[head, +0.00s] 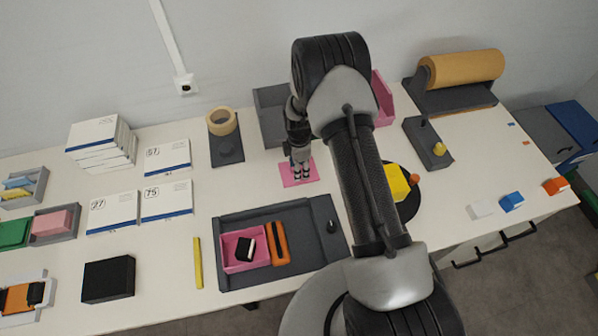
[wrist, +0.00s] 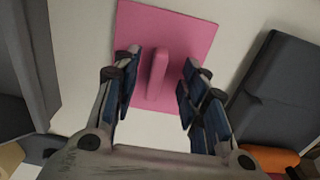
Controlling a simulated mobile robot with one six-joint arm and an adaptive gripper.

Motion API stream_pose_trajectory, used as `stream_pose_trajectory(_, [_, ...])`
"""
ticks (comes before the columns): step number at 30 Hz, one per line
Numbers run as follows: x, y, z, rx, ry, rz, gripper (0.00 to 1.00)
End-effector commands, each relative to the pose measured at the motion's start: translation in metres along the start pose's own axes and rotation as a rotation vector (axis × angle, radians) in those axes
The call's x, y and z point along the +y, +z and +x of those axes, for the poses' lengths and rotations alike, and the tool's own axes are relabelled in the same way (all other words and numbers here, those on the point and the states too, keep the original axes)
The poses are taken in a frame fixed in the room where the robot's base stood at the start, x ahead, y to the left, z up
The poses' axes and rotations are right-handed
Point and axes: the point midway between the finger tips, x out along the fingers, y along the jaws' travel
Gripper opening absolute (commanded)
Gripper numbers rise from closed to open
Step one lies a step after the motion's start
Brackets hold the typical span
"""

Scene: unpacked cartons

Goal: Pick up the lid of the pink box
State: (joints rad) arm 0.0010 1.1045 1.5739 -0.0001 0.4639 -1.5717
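The pink lid (head: 299,176) lies flat on the white table, and it also shows in the wrist view (wrist: 180,35) as a square plate with an upright pink handle (wrist: 158,73). My gripper (head: 300,172) is above the lid, pointing down. In the wrist view my gripper (wrist: 157,85) is open, with one finger on each side of the handle and visible gaps between. An open pink box (head: 233,263) sits in the dark grey tray (head: 296,215) at the front, holding a black and white item (head: 245,248).
An orange item (head: 278,243) lies beside the pink box in the tray. A grey bin (head: 265,108) and a pink upright piece (head: 382,99) stand behind the lid. A tape roll (head: 222,121) is at the left. A yellow block (head: 397,181) sits on a black disc at the right.

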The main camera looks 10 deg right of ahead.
Motion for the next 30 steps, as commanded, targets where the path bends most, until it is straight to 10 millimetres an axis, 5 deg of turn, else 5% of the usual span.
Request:
stream_pose_trajectory(16, [-0.0012, 0.0, 0.0069, 0.0, 0.001, 0.0, 0.0])
stream_pose_trajectory(30, [-0.0017, 0.0, 0.007, 0.0, 0.0, 0.0, 0.0])
